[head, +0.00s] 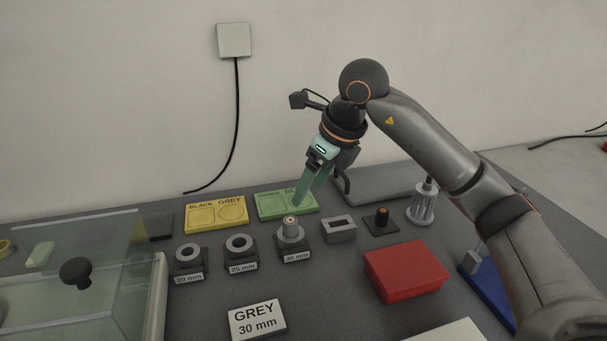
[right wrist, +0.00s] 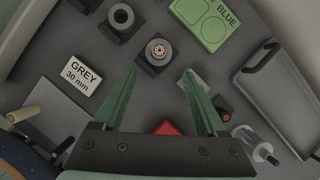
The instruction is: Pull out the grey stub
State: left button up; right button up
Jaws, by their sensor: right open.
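The grey stub (head: 291,229) stands upright in the holder labelled 30 mm (head: 294,252), with a copper-dotted core at its top. In the right wrist view the stub (right wrist: 158,50) sits in its dark square block, ahead of and between the fingertips. My right gripper (head: 300,198) is open, with green fingers, and is above and behind the stub in the head view. In the right wrist view its open fingers (right wrist: 160,75) hold nothing. A white card (head: 257,319) reads GREY 30 mm. My left gripper is not in view.
Holders labelled 20 mm (head: 188,257) and 25 mm (head: 241,252) stand left of the stub. A yellow plate (head: 217,225) and green plate (head: 272,208) lie behind.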

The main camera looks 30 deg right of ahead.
aim_at(293, 222)
jog(key=b+x, duration=0.1)
jog(key=x, duration=1.1)
jog(key=shift+c, duration=0.4)
jog(key=shift+s, duration=0.1)
grip_shut()
jog(key=c, duration=0.5)
grip_release()
grip_shut()
jog(key=shift+r+p, duration=0.45)
jog(key=shift+r, duration=0.25)
jog(key=shift+r+p, duration=1.45)
jog(key=shift+r, duration=0.35)
jog(key=shift+r+p, duration=0.8)
jog(key=shift+r, duration=0.3)
